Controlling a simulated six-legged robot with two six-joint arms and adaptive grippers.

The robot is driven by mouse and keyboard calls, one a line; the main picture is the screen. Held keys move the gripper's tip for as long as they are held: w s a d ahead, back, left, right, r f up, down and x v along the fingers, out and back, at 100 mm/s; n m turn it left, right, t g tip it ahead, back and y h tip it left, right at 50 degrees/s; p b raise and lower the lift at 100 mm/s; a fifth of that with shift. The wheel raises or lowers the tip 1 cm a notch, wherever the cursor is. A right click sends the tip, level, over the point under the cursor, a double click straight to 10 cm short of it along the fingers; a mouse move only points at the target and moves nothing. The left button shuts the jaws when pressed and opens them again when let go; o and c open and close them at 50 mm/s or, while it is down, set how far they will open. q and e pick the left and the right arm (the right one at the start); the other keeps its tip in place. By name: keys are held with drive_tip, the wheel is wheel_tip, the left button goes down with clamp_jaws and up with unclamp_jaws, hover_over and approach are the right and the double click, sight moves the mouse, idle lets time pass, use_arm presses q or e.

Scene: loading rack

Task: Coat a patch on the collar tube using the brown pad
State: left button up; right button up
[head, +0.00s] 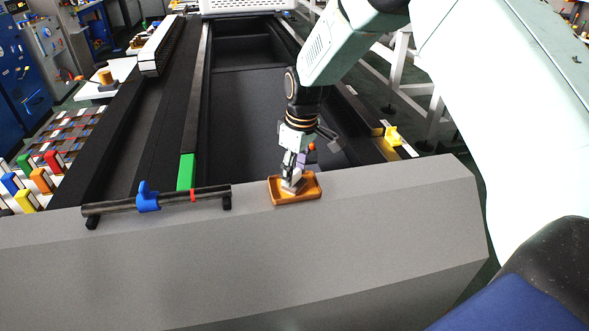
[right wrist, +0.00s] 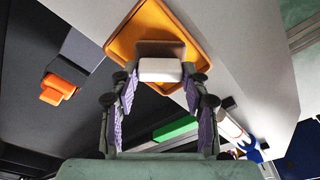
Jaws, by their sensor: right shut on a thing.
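The tube (head: 170,201) is dark and lies across black end supports on the grey front ledge. It carries a blue collar (head: 148,197) and a red band (head: 193,196). The blue collar also shows in the right wrist view (right wrist: 251,151). My right gripper (head: 293,176) points down over a shallow orange-brown tray (head: 310,193). In the right wrist view it is shut on a pad with a white block (right wrist: 160,71) and a brown part (right wrist: 160,49). The pad is at the tray; whether it touches the tray floor is unclear. My left gripper is out of view.
A green block (head: 186,171) stands just behind the tube. Behind the ledge is a long dark trough (head: 245,95) with raised rails. A yellow bracket (head: 391,136) sits at the right rail. Several coloured blocks stand at far left. The ledge between tube and tray is clear.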

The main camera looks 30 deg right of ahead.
sight(295, 174)
drive_tip(key=shift+s, duration=0.1)
wheel_tip(295, 174, up, 2)
drive_tip(key=shift+p, duration=1.05)
drive_tip(key=shift+r+p, duration=2.2)
drive_tip(key=shift+r, duration=0.35)
drive_tip(key=shift+f, duration=0.15)
